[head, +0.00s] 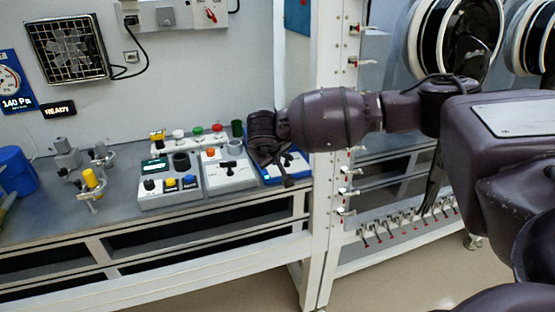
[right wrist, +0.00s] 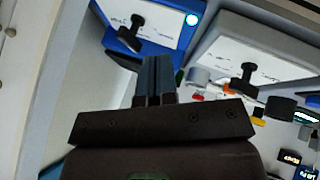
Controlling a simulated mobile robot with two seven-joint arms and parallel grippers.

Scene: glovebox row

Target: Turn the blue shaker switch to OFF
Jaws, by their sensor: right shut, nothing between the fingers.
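The blue shaker (head: 297,170) is a low blue box with a white top, at the right end of the row of bench devices. My right gripper (head: 287,182) hangs over it and hides much of it. In the right wrist view the blue shaker (right wrist: 172,52) shows at the top, with a black T-shaped switch (right wrist: 131,32) and a lit cyan lamp (right wrist: 192,19). The fingers of my right gripper (right wrist: 156,68) are together and empty, below and right of the switch in that view. I cannot read the labels or tell contact. My left gripper is out of view.
A similar white box with a black switch (head: 229,164) stands just left of the blue shaker. A grey control box (head: 160,198) with several knobs stands further left. A white frame post (head: 325,200) rises close to the right of the shaker.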

